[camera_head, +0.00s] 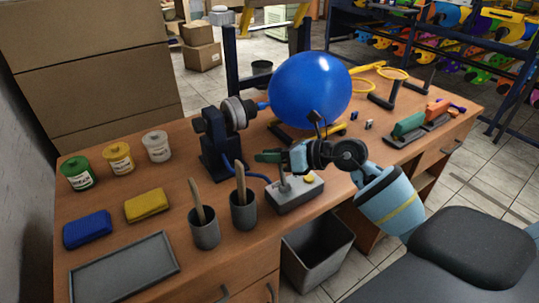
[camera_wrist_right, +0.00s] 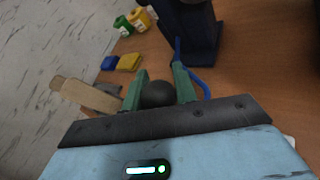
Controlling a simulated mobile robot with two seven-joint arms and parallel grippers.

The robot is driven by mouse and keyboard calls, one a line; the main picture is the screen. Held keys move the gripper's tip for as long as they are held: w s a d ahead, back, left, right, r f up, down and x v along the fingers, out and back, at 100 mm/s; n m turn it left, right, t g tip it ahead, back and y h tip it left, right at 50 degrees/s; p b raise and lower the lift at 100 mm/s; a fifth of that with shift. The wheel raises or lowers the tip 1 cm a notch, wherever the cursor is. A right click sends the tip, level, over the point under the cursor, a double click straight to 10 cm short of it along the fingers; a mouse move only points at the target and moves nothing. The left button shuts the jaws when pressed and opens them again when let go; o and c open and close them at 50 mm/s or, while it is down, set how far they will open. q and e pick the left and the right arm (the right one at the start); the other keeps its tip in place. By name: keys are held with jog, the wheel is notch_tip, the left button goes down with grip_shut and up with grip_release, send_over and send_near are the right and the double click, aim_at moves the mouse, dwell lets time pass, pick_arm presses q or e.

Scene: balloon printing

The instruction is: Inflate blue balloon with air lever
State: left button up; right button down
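The blue balloon (camera_head: 310,88) is large and round, with its neck at the round nozzle of a dark pump stand (camera_head: 218,140). The air lever (camera_head: 284,183) rises from a grey box (camera_head: 296,196) with a yellow button. My right gripper (camera_head: 268,157) is at the lever's top, partly hiding it. In the right wrist view, the green fingers (camera_wrist_right: 160,80) sit on both sides of the lever's dark round knob (camera_wrist_right: 157,95) and appear shut on it. My left gripper is not in view.
Two grey cups (camera_head: 205,230) with wooden sticks stand left of the lever box. Green, yellow and white jars (camera_head: 118,158), sponges (camera_head: 147,205) and a grey tray (camera_head: 125,268) lie farther left. A dark bin (camera_head: 316,252) stands below the front edge.

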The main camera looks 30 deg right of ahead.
jog(key=c, duration=1.4)
grip_release()
jog(key=shift+d+f, duration=0.1)
jog(key=shift+f, duration=0.7)
jog(key=shift+o, duration=1.3)
jog(key=shift+d, duration=0.1)
jog(key=shift+o, duration=0.2)
jog(key=shift+r, duration=0.35)
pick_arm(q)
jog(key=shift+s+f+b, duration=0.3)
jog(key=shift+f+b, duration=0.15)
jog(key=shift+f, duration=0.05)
pick_arm(e)
jog(key=v, duration=0.7)
jog(key=shift+s+d, duration=0.2)
jog(key=shift+s, duration=0.05)
jog(key=shift+r, duration=0.1)
